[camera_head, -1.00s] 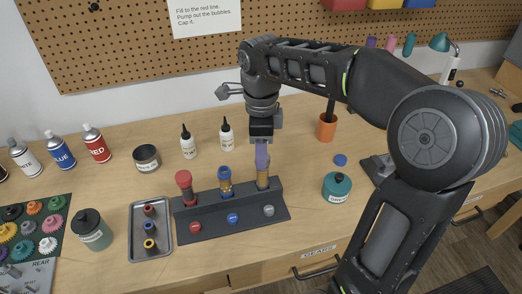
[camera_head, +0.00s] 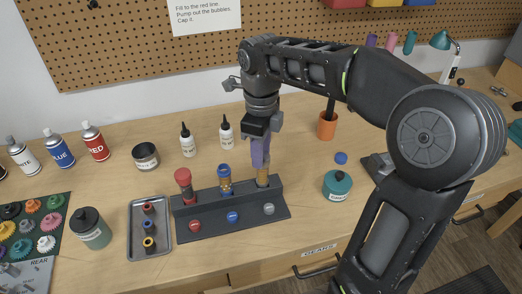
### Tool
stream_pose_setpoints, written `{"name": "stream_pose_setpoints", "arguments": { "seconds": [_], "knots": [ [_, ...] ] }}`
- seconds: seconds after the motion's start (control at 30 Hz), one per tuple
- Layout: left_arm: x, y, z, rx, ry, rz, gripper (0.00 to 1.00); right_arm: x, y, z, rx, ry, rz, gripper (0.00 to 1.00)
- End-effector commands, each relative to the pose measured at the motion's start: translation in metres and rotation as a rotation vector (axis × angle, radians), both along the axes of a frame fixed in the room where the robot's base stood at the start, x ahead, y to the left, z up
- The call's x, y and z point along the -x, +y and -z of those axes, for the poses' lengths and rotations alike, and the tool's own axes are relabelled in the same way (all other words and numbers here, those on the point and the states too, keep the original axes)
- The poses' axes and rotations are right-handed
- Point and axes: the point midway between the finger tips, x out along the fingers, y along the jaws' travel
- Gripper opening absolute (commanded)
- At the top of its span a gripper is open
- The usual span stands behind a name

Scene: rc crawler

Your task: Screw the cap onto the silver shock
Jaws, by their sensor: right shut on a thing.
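The silver shock (camera_head: 263,180) stands upright in the right-hand slot of the dark stand (camera_head: 240,219), with its amber body showing. My right gripper (camera_head: 261,163) points down at its top. Its purple fingers are shut at the top of the shock. The cap is hidden by the fingers, so I cannot tell how it sits. The red shock (camera_head: 184,184) and the blue shock (camera_head: 225,180) stand to the left in the same stand. My left gripper is not in view.
A metal tray (camera_head: 135,240) with small parts lies left of the stand. A teal grease jar (camera_head: 337,186) and an orange cup (camera_head: 327,126) stand to the right. Two white bottles (camera_head: 188,142) (camera_head: 226,134) stand behind. Bench in front of the stand is clear.

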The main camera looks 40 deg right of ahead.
Motion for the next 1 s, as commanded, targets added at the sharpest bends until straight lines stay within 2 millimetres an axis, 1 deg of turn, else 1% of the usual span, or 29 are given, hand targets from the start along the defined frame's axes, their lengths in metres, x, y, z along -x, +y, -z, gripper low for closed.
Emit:
{"name": "stream_pose_setpoints", "arguments": {
  "seconds": [0.07,0.17,0.3,0.4,0.63,0.67,0.93,1.0],
  "knots": [
    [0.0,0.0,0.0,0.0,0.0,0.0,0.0,-0.0002,0.0,-0.0003,0.0,-0.001,0.008,0.0],
    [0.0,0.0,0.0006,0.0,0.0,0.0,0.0,-0.0003,-0.0003,-0.0001,0.0,-0.001,0.072,0.0],
    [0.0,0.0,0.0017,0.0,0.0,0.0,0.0,-0.0006,-0.001,0.0001,0.0,-0.001,0.249,0.0],
    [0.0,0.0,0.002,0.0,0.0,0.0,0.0,-0.0007,-0.0014,0.0,0.0,-0.001,0.344,0.0],
    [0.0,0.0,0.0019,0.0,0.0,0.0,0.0,-0.0007,-0.0014,-0.0002,0.001,-0.001,0.367,0.0],
    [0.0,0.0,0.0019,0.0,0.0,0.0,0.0,-0.0007,-0.0014,-0.0002,0.001,-0.001,0.367,0.35],
    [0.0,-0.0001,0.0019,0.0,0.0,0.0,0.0,-0.0006,-0.0014,0.0,0.0,-0.001,0.365,0.57],
    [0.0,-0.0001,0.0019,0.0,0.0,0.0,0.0,-0.0006,-0.0014,0.0,0.0,-0.001,0.365,0.59]
  ]
}}
